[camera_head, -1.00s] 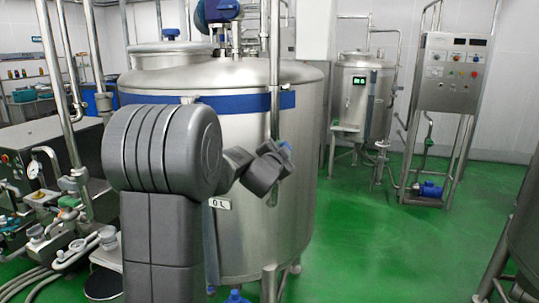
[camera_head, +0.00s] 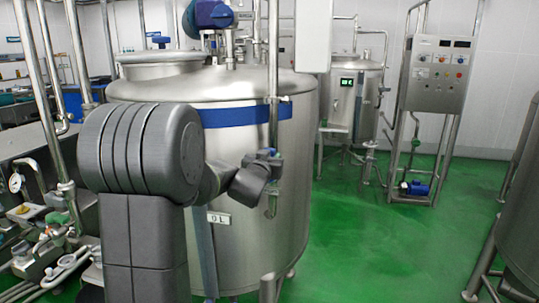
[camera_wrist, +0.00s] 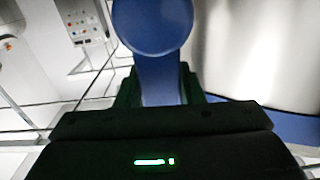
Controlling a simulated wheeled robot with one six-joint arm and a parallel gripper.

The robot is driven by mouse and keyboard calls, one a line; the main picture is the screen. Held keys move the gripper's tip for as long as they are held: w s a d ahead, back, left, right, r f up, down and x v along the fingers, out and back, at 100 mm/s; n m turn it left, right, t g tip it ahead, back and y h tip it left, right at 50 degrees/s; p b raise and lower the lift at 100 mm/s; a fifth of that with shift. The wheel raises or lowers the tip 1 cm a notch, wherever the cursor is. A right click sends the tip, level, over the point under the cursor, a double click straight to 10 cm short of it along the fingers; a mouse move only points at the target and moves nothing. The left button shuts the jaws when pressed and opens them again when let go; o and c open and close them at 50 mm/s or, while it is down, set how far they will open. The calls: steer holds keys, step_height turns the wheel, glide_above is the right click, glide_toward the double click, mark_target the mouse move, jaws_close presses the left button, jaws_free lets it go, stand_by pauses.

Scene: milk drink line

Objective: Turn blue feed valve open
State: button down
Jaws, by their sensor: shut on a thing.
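The blue feed valve handle (camera_wrist: 152,25) fills the top middle of the wrist view, with a rounded end and a flat arm. My gripper (camera_wrist: 160,88) is shut on this flat arm, one dark finger on each side. In the head view my gripper (camera_head: 264,160) is small and at the vertical pipe (camera_head: 273,115) in front of the large steel tank (camera_head: 255,220). A bit of blue shows there, mostly covered by my wrist. The valve body is hidden.
The tank with its blue band (camera_head: 245,115) stands close behind my arm. Pipes and a gauge (camera_head: 16,183) crowd the left. A control cabinet (camera_head: 437,75) stands at the back right. Green floor (camera_head: 360,240) is clear on the right.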

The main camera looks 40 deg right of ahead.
steer(key=shift+w+a+f+n, duration=0.15)
steer(key=shift+n, duration=0.25)
steer(key=c, duration=1)
jaws_free()
steer(key=shift+o, duration=0.2)
steer(key=shift+a, duration=0.1)
steer(key=b+v, duration=0.2)
steer(key=v, duration=1.1)
steer(key=shift+s+a+b, duration=0.25)
steer(key=shift+b, duration=0.05)
steer(key=p+x, duration=0.2)
steer(key=x, duration=1.2)
steer(key=shift+s+p, duration=0.1)
steer(key=shift+p, duration=0.25)
